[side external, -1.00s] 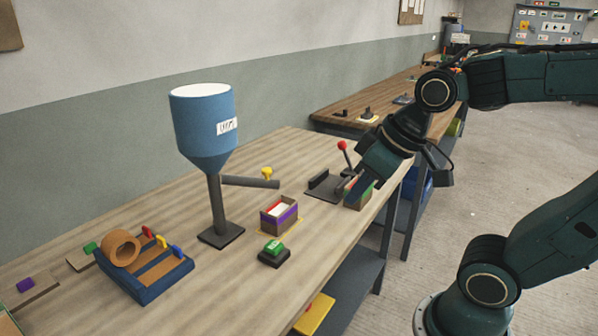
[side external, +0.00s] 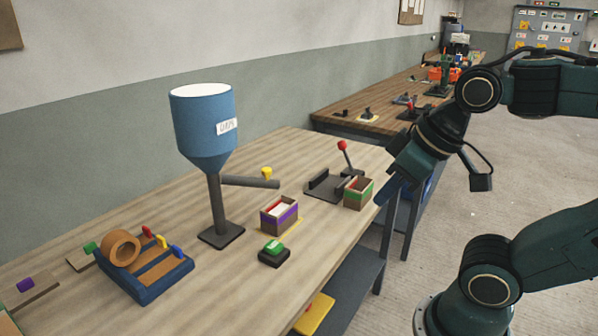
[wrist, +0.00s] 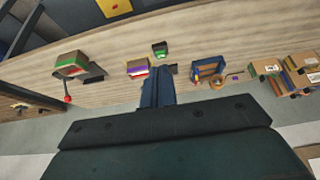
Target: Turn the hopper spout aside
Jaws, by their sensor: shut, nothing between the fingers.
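The blue hopper (side external: 205,130) with a white top stands on a grey post and dark base on the bench. Its grey spout (side external: 250,182) points right from the post, with a yellow knob (side external: 266,172) on top, above and behind the purple-banded box (side external: 279,216). My gripper (side external: 384,196) is shut and empty, beyond the bench's right edge and well apart from the spout. In the wrist view its shut fingers (wrist: 157,86) show at centre; I cannot make out the hopper or spout there.
A green-banded box (side external: 358,194) and a red-knobbed lever (side external: 344,158) stand at the bench's right side. A green button (side external: 274,250) sits in front of the purple-banded box. A blue tray (side external: 150,285) with a brown ring lies left. Bench between hopper and wall is clear.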

